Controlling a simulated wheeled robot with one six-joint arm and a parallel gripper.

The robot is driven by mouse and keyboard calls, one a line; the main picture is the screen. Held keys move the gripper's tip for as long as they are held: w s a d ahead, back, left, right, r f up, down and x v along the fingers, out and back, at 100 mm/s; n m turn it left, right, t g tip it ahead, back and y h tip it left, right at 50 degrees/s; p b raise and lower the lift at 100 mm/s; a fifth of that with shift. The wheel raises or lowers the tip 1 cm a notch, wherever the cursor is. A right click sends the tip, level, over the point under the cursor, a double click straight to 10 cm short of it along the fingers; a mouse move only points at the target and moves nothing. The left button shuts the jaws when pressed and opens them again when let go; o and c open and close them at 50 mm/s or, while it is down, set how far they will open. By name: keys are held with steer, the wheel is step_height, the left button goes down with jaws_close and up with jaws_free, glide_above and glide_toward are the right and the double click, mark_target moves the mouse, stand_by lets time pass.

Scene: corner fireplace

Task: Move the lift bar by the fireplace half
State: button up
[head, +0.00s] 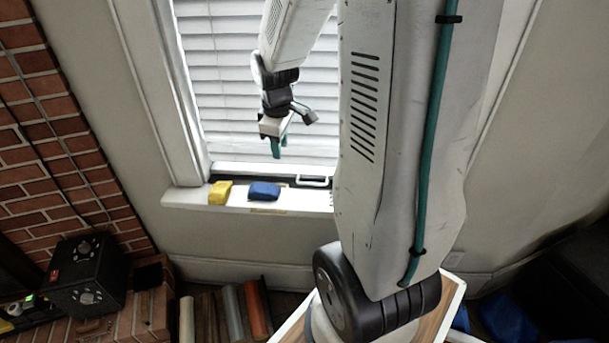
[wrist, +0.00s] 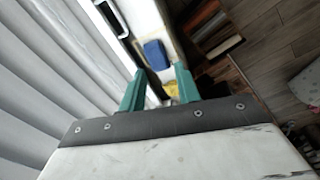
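A white bar-shaped handle (head: 313,181), which looks like the lift bar, is fixed to the dark lower rail (head: 245,178) of the window, just above the sill. My arm hides the right part of the window. The handle also shows in the wrist view (wrist: 113,18) at the top, ahead and left of the fingers. My gripper (head: 277,150) hangs in front of the blinds, above the sill and left of the handle. In the wrist view, its two teal fingers (wrist: 160,68) are apart with nothing held between them. It is clear of the handle.
A blue block (head: 264,191) and a yellow block (head: 220,192) sit on the white sill (head: 185,197), below my gripper. White blinds (head: 225,95) cover the window. The brick fireplace (head: 50,150) and a black box (head: 86,273) stand left. Several rolls or boards (head: 232,312) lie below the sill.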

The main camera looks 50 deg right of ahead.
mark_target(313, 183)
steer(key=d+f+n, duration=0.1)
steer(key=d+f, duration=0.3)
steer(key=f, duration=0.3)
steer(key=d+f, duration=0.5)
steer(key=f, duration=0.2)
steer(key=d+f+n, duration=0.1)
steer(key=d+f, duration=0.4)
steer(key=f, duration=0.2)
steer(key=shift+w+d+f+n, duration=0.25)
steer(key=shift+w+f+n, duration=0.05)
jaws_close()
